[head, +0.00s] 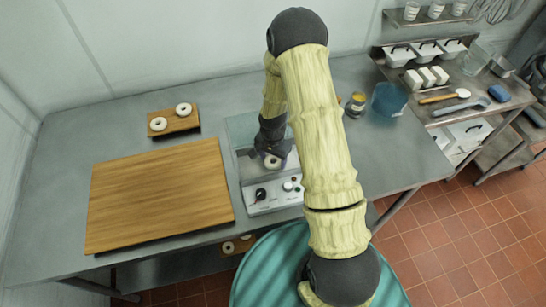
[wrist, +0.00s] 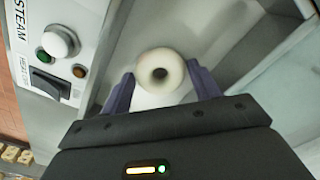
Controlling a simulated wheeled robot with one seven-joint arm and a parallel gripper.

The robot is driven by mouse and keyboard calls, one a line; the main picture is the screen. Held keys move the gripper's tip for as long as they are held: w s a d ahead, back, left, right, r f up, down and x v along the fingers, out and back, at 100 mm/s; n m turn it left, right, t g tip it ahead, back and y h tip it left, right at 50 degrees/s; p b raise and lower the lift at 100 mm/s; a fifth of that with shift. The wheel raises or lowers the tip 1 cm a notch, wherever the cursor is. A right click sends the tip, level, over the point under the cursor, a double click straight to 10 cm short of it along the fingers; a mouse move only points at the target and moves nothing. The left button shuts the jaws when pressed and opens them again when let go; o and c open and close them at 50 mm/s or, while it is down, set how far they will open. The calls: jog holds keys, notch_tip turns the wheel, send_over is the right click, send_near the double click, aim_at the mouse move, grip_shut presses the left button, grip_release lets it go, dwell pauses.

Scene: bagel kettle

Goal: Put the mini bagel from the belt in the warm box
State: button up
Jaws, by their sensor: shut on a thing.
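A pale mini bagel (wrist: 160,73) with a dark hole sits between the two fingers of my gripper (wrist: 161,84) in the wrist view. My gripper is shut on it. In the head view the bagel (head: 271,163) shows at the tip of my gripper (head: 270,153), over a grey machine (head: 254,207) with knobs on its front. In the wrist view that machine's panel (wrist: 57,62) reads "STEAM". I cannot tell whether the bagel touches the surface below. I cannot make out a belt or a box clearly marked as the warm box.
A large wooden board (head: 160,195) lies left of the machine. A small board (head: 174,124) behind it carries two more bagels. A tin (head: 356,104) and a blue translucent container (head: 389,100) stand to the right. A shelf rack (head: 450,112) holds tubs and utensils. My arm hides part of the counter.

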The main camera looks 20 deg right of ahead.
jog(key=shift+f, duration=0.15)
jog(key=o, duration=1)
jog(key=shift+c, duration=0.2)
notch_tip(320, 180, up, 12)
jog(key=b, duration=0.3)
jog(key=shift+r, duration=0.2)
